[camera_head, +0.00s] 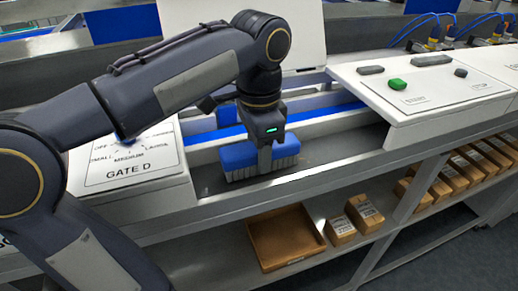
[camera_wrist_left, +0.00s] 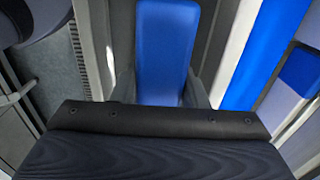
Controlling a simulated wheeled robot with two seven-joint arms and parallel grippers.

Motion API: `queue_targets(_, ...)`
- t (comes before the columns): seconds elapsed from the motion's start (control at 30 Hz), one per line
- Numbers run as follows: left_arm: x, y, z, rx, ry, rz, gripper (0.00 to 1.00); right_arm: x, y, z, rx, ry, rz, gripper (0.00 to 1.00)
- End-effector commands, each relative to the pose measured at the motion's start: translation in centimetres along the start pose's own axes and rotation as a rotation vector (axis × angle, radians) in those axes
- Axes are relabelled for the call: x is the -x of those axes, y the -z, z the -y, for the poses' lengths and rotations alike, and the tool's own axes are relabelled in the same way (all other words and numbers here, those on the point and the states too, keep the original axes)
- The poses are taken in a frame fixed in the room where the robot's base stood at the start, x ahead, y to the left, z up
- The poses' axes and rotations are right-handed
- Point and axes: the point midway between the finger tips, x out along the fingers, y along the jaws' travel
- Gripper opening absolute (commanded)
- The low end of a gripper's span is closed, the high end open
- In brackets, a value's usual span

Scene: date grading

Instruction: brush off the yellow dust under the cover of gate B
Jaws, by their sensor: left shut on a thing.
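My left gripper (camera_head: 264,160) is shut on the blue brush (camera_head: 236,155), which has pale bristles pointing down. It holds the brush low in the open grey channel between two white covers. In the left wrist view the brush's blue back (camera_wrist_left: 165,50) shows between the fingers. I cannot tell whether the bristles touch the channel floor. A white panel (camera_head: 312,35) stands raised behind the channel. The white cover at left (camera_head: 145,178) has a label that looks like "GATE D". No yellow dust shows; the brush and arm hide part of the channel. My right gripper is not in view.
A blue strip (camera_head: 320,113) runs along the channel behind the brush. The white cover at right (camera_head: 425,115) bears a green piece (camera_head: 397,85) and several dark pieces. A brown tray (camera_head: 258,249) and several small boxes (camera_head: 364,213) sit on the shelf below.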

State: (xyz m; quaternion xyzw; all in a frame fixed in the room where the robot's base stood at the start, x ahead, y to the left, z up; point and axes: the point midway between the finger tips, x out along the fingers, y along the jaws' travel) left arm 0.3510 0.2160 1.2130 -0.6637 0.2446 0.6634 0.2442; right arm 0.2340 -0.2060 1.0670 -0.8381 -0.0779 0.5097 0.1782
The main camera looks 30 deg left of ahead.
Motion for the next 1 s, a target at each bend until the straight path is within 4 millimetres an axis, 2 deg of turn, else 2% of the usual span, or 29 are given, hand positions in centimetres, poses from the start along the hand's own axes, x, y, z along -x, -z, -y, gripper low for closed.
queue_targets(0.77,-1.1,0.0,0.0,0.000,0.000,-0.001,0.22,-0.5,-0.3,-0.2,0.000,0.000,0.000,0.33)
queue_targets(1.0,-0.8,0.9,0.0,-0.003,0.000,0.001,0.22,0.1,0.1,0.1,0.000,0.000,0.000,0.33)
